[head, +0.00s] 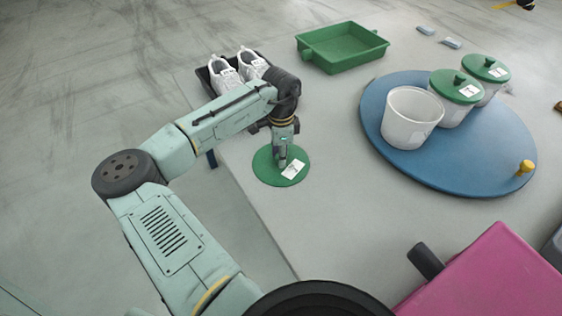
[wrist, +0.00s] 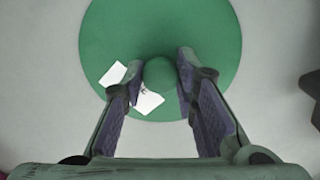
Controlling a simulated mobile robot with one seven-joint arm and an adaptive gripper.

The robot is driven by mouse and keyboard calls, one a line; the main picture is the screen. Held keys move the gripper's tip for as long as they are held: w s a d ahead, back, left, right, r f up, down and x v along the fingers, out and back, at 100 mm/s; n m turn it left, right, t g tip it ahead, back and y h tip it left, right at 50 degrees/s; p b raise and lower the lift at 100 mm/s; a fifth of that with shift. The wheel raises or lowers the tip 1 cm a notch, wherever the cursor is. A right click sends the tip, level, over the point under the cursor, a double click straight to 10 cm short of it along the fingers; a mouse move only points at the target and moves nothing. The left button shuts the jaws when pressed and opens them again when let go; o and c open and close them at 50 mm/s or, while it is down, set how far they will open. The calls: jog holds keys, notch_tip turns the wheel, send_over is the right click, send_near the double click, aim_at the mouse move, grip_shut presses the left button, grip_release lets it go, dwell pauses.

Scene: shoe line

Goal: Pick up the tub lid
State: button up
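The tub lid (head: 264,171) is a flat green disc lying on the grey table, near its left edge. It has a white label (head: 293,169) and, in the wrist view, a round green knob (wrist: 159,76) at its middle. My gripper (head: 283,162) points down over the lid. In the wrist view my gripper (wrist: 160,66) is open, with one finger on each side of the knob and small gaps showing. The left finger overlaps the label in that view. How high the fingertips are above the lid is hard to tell.
A blue round board (head: 400,161) holds an open white tub (head: 410,118), two tubs with green lids (head: 456,86) and a yellow peg (head: 525,167). A green tray (head: 342,47) and white shoes in a dark tray (head: 224,75) stand behind. A pink block (head: 490,280) is at front right.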

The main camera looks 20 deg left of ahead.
grip_shut()
